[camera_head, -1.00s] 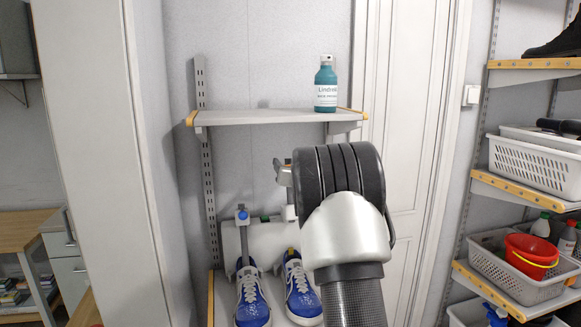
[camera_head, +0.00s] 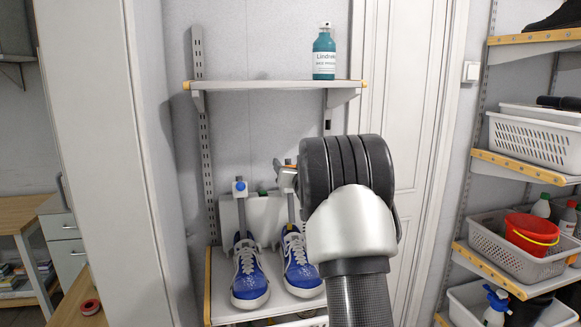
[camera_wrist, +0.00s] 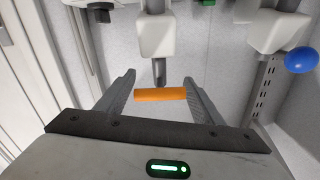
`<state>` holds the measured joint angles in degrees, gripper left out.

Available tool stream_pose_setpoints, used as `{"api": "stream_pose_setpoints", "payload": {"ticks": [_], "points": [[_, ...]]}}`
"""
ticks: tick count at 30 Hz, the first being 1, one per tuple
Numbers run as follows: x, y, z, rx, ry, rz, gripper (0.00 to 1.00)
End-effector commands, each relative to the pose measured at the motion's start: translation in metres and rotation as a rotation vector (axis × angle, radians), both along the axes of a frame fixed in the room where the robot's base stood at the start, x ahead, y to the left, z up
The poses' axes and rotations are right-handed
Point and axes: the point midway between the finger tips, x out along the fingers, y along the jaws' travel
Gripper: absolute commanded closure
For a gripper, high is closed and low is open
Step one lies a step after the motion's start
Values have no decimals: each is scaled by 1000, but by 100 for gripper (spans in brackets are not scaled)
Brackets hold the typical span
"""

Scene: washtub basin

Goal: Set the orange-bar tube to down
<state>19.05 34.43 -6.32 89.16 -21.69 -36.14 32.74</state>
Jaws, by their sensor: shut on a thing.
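The orange bar (camera_wrist: 160,95) lies crosswise between my fingers in the wrist view. My gripper (camera_wrist: 160,92) is shut on it, one finger at each end. The bar's grey tube and white bracket (camera_wrist: 157,38) show just beyond it. In the head view my wrist hides most of the gripper, and only the grey tip (camera_head: 286,178) shows at the left of it. The tube (camera_head: 291,208) stands upright and runs into the right blue shoe (camera_head: 300,262). Its top is slightly higher than the blue-knob tube's.
The blue-knob tube (camera_head: 240,188) stands to the left in the left blue shoe (camera_head: 249,275). The knob also shows at the right of the wrist view (camera_wrist: 301,60). A shelf (camera_head: 265,85) with a teal bottle (camera_head: 324,55) is above. A tall white cabinet (camera_head: 95,150) stands left.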

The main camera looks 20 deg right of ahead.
Motion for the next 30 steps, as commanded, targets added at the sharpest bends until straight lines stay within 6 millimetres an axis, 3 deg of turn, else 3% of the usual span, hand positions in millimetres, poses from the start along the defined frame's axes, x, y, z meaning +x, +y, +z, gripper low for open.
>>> {"api": "stream_pose_setpoints", "payload": {"ticks": [1, 3, 4, 16, 20, 30], "points": [[0, -1, 1, -3, 0, -1, 34], [0, -1, 1, -3, 0, -1, 22], [0, -1, 1, -3, 0, -1, 21], [-10, 1, 2, -1, -2, -1, 21], [-32, 6, 1, -1, -2, -1, 21], [-114, 23, 1, -1, -1, -2, 21]]}}
